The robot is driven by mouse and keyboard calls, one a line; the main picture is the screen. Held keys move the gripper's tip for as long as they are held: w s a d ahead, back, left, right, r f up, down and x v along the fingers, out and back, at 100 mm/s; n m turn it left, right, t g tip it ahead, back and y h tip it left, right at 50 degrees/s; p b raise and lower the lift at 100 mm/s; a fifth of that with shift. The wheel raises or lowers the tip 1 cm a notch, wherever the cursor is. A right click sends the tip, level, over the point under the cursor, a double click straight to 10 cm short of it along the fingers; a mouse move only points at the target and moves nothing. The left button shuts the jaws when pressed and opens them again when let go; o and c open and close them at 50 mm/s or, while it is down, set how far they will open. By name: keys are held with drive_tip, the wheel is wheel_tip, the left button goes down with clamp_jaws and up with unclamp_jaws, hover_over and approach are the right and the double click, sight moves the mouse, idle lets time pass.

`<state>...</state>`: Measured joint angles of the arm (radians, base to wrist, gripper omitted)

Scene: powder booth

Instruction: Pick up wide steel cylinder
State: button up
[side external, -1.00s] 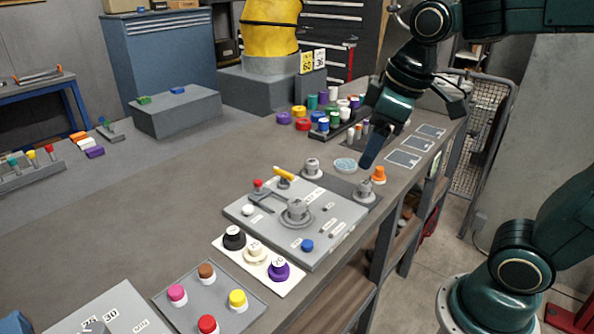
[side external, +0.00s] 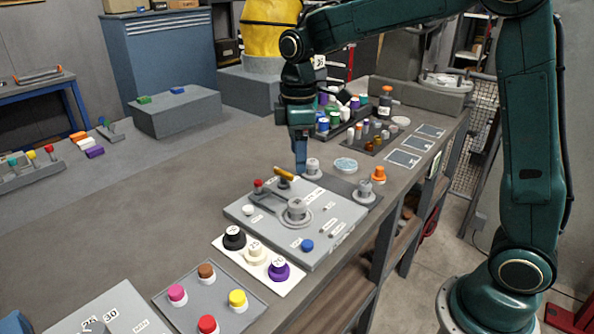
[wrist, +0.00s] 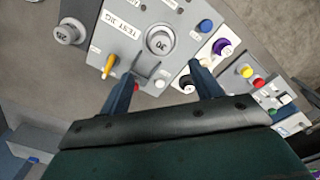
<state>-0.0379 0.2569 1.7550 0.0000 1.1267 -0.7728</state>
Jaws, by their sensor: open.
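Several steel cylinders with knobs show in the side view, and I cannot tell for sure which is the wide one. A third (side external: 364,190) stands on a dark mat to the right. My gripper (side external: 300,172) is open and empty above the plate's far edge, fingers down.
A yellow handle (side external: 284,174) and a red knob (side external: 258,185) stand up from the plate near my fingers. Coloured pieces crowd behind.

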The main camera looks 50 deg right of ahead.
sight(297, 203)
drive_tip(key=shift+f, duration=0.1)
drive_tip(key=shift+f, duration=4.25)
drive_tip(key=shift+a+f, duration=0.15)
drive_tip(key=shift+f, duration=2.45)
drive_tip(key=c, duration=1.2)
